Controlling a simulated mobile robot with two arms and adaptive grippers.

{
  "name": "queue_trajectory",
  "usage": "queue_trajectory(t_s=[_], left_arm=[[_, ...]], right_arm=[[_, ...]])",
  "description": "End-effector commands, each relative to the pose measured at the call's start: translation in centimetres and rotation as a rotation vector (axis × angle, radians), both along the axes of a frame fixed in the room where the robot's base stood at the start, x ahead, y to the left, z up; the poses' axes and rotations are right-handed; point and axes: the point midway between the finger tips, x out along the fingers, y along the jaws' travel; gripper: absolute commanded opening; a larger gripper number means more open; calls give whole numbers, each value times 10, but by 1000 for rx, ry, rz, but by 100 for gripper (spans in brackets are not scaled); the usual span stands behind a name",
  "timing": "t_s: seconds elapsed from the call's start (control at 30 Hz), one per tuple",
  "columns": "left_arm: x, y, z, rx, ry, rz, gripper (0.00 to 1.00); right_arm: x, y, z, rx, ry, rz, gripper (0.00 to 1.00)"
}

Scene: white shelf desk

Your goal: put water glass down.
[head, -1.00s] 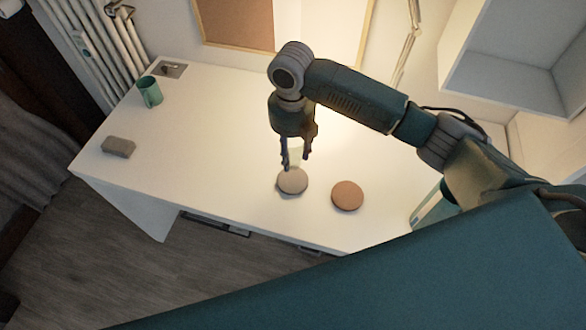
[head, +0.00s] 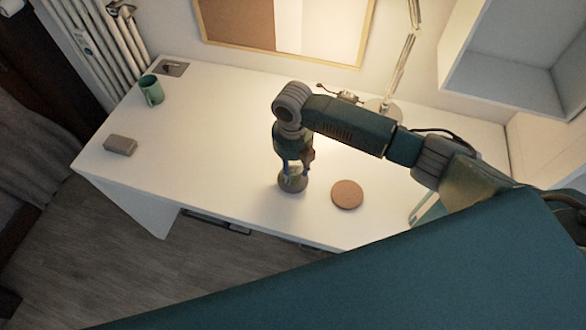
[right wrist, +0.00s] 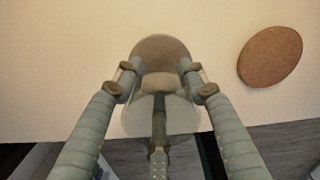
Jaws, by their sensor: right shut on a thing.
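In the head view the fingers hide most of the glass. The glass is upright, low over the coaster or touching it; I cannot tell which. My left gripper is not in view.
A brown cork coaster (head: 347,194) lies just right of the gripper. A green mug (head: 151,90) and a grey block (head: 120,145) stand at the left of the white desk (head: 215,130). A lamp (head: 384,106) stands at the back. The desk's middle left is clear.

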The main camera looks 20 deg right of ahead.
Motion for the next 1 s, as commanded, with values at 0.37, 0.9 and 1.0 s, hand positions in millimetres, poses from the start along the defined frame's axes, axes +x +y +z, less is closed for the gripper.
queue_trajectory(t_s=[0.37, 0.9, 1.0], left_arm=[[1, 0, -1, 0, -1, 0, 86], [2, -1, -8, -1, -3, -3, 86], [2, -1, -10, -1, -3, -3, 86]], right_arm=[[0, 0, -2, 0, 1, 0, 61], [2, 1, 78, 1, -4, 1, 61], [1, 0, 96, 1, -2, 1, 61]])
